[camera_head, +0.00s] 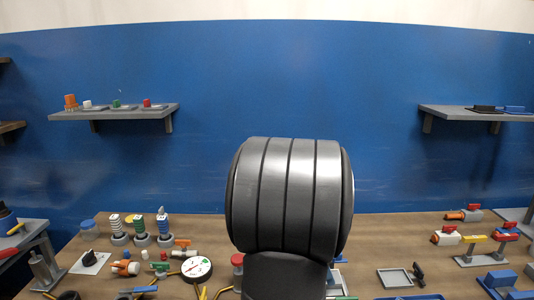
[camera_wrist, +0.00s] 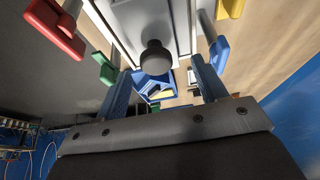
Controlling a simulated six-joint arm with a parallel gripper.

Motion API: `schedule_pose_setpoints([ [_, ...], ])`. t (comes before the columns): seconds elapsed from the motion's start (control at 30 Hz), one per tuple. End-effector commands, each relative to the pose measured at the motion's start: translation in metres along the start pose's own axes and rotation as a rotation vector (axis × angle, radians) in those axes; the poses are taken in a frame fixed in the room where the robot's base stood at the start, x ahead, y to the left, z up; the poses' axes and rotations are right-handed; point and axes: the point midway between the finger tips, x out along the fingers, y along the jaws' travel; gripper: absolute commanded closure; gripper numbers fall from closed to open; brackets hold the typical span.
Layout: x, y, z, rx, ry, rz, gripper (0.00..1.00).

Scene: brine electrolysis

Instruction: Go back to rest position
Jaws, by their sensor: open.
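My gripper (camera_wrist: 160,78) shows in the wrist view with its two blue-grey fingers spread wide apart. It is open and grips nothing. A blue part (camera_wrist: 152,86) with some yellow by it shows between the fingers; its distance from them is hard to tell. In the head view my own large grey arm link stands upright in front of the table, and my gripper is not visible there. The link hides the middle of the table.
The wooden table (camera_head: 200,222) holds several valves, a gauge (camera_head: 196,268) and a tray (camera_head: 395,278). Shelves hang at left (camera_head: 113,115) and right (camera_head: 475,112). In the wrist view, a dark knob (camera_wrist: 153,58) and red (camera_wrist: 52,30), green (camera_wrist: 108,68) and blue (camera_wrist: 217,50) handles are close.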

Motion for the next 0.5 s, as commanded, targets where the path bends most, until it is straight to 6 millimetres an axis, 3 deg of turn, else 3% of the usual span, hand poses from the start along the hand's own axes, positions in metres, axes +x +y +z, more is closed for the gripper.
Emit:
schedule_pose_setpoints([
  [0.2, 0.026, 0.000, 0.014, -0.002, 0.000, 0.000, 0.35],
  [0.5, -0.040, -0.001, 0.012, 0.000, 0.000, -0.004, 0.35],
])
